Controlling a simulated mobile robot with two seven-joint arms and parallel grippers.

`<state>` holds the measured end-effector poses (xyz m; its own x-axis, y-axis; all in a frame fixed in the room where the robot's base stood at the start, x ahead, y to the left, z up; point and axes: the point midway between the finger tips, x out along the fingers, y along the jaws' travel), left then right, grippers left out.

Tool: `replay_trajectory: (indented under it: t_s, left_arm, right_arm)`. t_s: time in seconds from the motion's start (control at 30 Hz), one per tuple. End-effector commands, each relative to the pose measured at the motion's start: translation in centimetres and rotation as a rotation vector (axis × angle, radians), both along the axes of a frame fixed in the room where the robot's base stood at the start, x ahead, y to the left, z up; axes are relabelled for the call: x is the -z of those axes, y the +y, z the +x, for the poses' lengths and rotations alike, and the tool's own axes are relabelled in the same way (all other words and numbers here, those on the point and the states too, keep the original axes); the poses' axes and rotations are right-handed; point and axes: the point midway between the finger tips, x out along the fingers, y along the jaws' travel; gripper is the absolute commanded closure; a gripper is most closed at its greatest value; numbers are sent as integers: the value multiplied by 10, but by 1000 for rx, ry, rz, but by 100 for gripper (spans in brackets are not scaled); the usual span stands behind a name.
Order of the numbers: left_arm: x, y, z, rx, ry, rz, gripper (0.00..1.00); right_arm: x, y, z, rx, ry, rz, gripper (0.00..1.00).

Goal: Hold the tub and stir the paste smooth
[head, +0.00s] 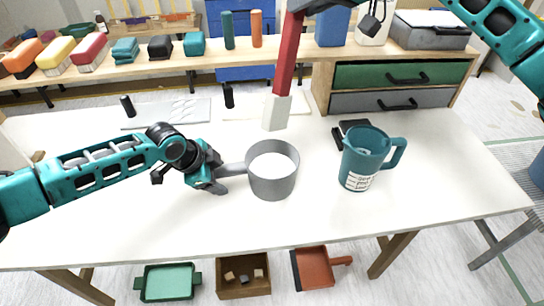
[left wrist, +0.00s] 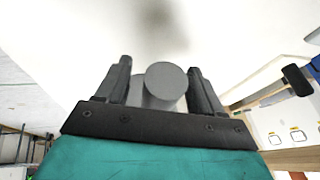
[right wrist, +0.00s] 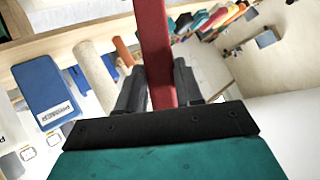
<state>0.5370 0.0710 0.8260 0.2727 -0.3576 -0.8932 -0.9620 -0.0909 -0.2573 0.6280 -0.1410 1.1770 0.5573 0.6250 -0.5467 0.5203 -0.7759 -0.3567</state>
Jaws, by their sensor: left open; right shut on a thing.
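A grey tub (head: 272,183) with a side handle stands on the white table; pale paste (head: 272,166) shows inside. My left gripper (head: 218,172) is at the handle. In the left wrist view the handle's round grey end (left wrist: 166,82) lies between the open fingers (left wrist: 160,85), with gaps at both sides. My right gripper (right wrist: 158,88) is shut on the red handle (head: 287,55) of a tool with a whitish block end (head: 276,112). The tool hangs nearly upright, its lower end behind the tub in the head view and outside it.
A teal jug (head: 364,160) with a label stands right of the tub, beside a black object (head: 350,128). A drawer unit (head: 400,85) and a shelf with coloured blocks (head: 90,45) are at the back. The table's front left is clear.

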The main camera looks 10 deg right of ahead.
Motion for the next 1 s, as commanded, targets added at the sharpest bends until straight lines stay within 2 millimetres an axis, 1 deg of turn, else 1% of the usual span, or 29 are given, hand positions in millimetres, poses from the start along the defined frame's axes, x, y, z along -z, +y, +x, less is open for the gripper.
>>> replay_trajectory:
  t_s: [0.13,0.23,0.5,0.7,0.83,1.0]
  left_arm:
    - [-8,3,-1,-1,-2,-2,33]
    - [-20,9,-5,0,-2,-1,33]
    - [-69,28,-20,-1,-3,-1,33]
    - [-97,40,-29,-2,-1,1,33]
    - [-105,42,-32,0,0,0,33]
    - [-107,43,-33,0,0,1,33]
  right_arm:
    - [-1,0,0,1,-2,1,100]
    - [-1,0,0,0,-1,2,100]
    - [-1,0,0,1,-2,1,100]
    - [-1,0,0,0,-1,2,100]
    - [-1,0,0,0,-1,2,100]
    - [-1,0,0,1,-2,1,100]
